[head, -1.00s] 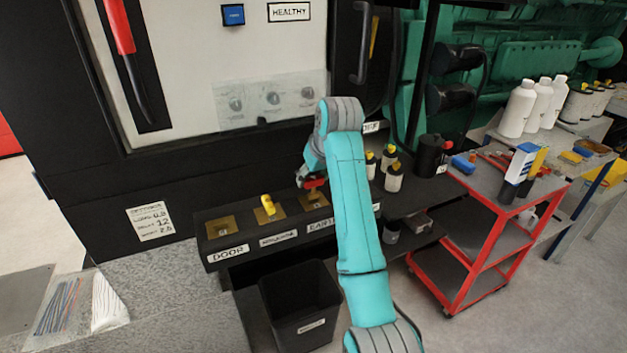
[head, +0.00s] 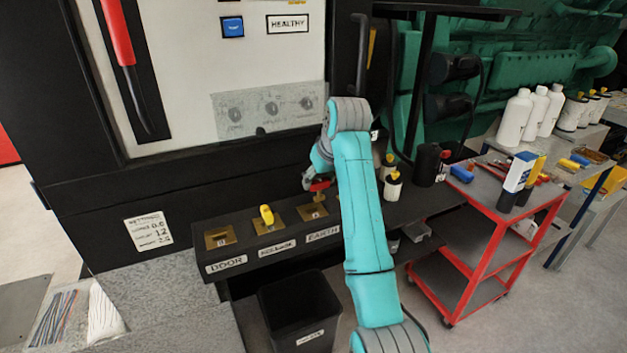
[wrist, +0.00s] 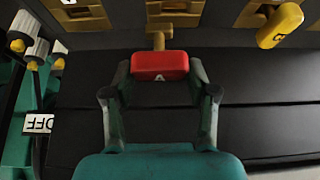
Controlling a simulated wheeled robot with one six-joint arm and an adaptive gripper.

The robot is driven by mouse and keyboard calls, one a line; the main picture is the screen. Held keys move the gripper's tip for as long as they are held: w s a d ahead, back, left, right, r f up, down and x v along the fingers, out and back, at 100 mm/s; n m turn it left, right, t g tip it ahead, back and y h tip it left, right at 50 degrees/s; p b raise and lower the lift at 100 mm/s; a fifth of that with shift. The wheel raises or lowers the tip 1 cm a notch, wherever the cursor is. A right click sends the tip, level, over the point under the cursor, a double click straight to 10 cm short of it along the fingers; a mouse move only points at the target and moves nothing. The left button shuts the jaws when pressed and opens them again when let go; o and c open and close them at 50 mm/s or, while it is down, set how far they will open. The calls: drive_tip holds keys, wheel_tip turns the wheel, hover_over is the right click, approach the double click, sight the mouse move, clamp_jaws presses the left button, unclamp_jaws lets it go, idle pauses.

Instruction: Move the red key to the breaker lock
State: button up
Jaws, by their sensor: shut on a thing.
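My gripper (wrist: 160,82) is shut on the red key (wrist: 160,66), with one finger at each side of its red head. The key's brass shaft (wrist: 158,41) points toward a brass lock plate (wrist: 176,8); I cannot tell whether its tip is in the slot. In the head view the red key (head: 320,185) is just above the brass plate (head: 312,212) over the EARTH label (head: 322,234), partly hidden by my gripper. A yellow key (head: 266,214) stands in the plate to its left. I cannot make out which lock is the breaker's.
An empty-looking plate (head: 220,238) sits above the DOOR label (head: 226,263). A black bin (head: 300,305) stands below the ledge. Yellow-topped containers (head: 393,188) stand at the right, beyond my arm. A red cart (head: 480,262) is further right. The cabinet has a clear panel (head: 270,110) with round fittings.

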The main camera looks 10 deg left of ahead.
drive_tip(key=w+d, duration=0.5)
drive_tip(key=d, duration=0.3)
drive_tip(key=shift+w+d, duration=0.15)
drive_tip(key=shift+w, duration=0.2)
idle(0.4)
drive_tip(key=shift+f, duration=0.2)
drive_tip(key=shift+f, duration=0.8)
drive_tip(key=shift+f, duration=0.8)
drive_tip(key=shift+f, duration=0.35)
drive_tip(key=shift+f, duration=0.4)
drive_tip(key=o, duration=1.4)
drive_tip(key=shift+c, duration=0.2)
